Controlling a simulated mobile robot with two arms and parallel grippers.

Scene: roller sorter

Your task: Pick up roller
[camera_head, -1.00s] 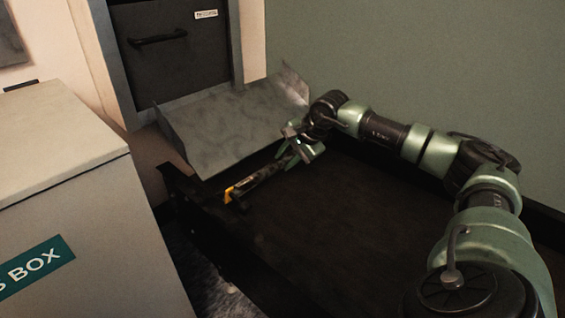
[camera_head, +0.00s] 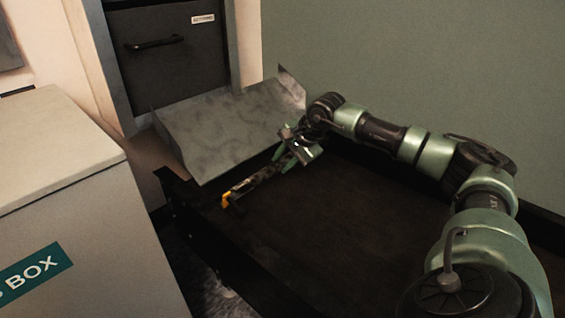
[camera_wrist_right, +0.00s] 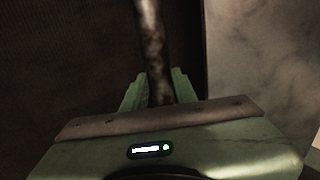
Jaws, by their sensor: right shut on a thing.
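The roller (camera_head: 252,181) is a long dark rod with a yellow end at its lower left. It slants across the left part of the dark tray in the head view. My right gripper (camera_head: 289,158) is shut on the roller near its upper right end. In the right wrist view the green fingers (camera_wrist_right: 159,88) stand on both sides of the mottled roller (camera_wrist_right: 150,35). I cannot tell whether the roller touches the tray floor. My left gripper is not in view.
A grey metal chute (camera_head: 222,130) slopes down to the dark tray (camera_head: 350,220) from a dark cabinet (camera_head: 160,60) with a handle. A pale box (camera_head: 60,160) with a green label stands at the left. A green wall rises behind my right arm. The tray's middle is clear.

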